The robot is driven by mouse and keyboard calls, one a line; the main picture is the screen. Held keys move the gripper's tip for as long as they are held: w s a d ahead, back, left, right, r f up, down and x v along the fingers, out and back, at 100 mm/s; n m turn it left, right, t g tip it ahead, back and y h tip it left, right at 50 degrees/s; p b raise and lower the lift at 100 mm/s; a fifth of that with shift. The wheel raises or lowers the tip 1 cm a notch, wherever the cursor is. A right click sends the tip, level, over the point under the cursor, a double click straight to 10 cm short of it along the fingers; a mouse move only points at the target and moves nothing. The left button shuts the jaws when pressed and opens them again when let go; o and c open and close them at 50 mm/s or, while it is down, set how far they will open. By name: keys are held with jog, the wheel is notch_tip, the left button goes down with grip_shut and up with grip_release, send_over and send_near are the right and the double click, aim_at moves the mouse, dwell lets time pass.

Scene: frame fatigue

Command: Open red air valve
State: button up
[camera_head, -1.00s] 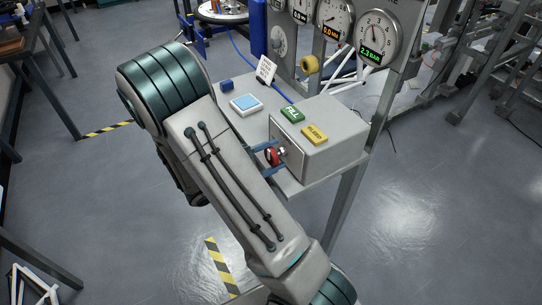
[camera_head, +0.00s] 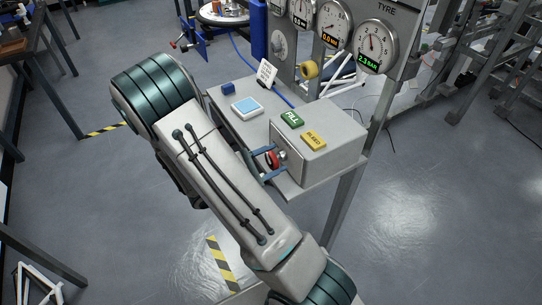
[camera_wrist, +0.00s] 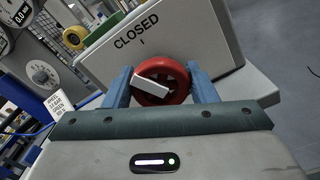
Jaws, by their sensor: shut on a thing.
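The red air valve (camera_wrist: 163,71) is a round red wheel with a white bar across it, on the front face of a grey box (camera_wrist: 213,38) marked "CLOSED". In the wrist view the two blue fingers of my gripper (camera_wrist: 161,82) stand on either side of the wheel, shut on it. In the head view the red valve (camera_head: 272,159) shows between the blue fingers of my gripper (camera_head: 267,161), at the left face of the grey box (camera_head: 335,143). The white bar lies tilted, lower to the right, in the wrist view.
A green "FILL" button (camera_head: 292,119) and a yellow "BLEED" button (camera_head: 313,140) sit on the box top. A small blue-screened device (camera_head: 246,106) and a white sign card (camera_head: 266,73) are behind on the shelf. Round gauges (camera_head: 376,46) hang above; one reads 2.3 BAR.

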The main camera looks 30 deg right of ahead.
jog(key=n+p, duration=0.4)
jog(key=n, duration=0.2)
jog(key=shift+r, duration=0.1)
jog(key=n+p, duration=0.3)
jog(key=n, duration=0.3)
jog(key=shift+w, duration=0.1)
jog(key=shift+f+n, duration=0.2)
jog(key=shift+n, duration=0.1)
jog(key=o, duration=1)
jog(key=shift+c, duration=0.2)
jog(key=a+b, duration=0.3)
jog(key=a, duration=1)
jog(key=shift+s+a, duration=0.2)
jog(key=shift+a, duration=0.2)
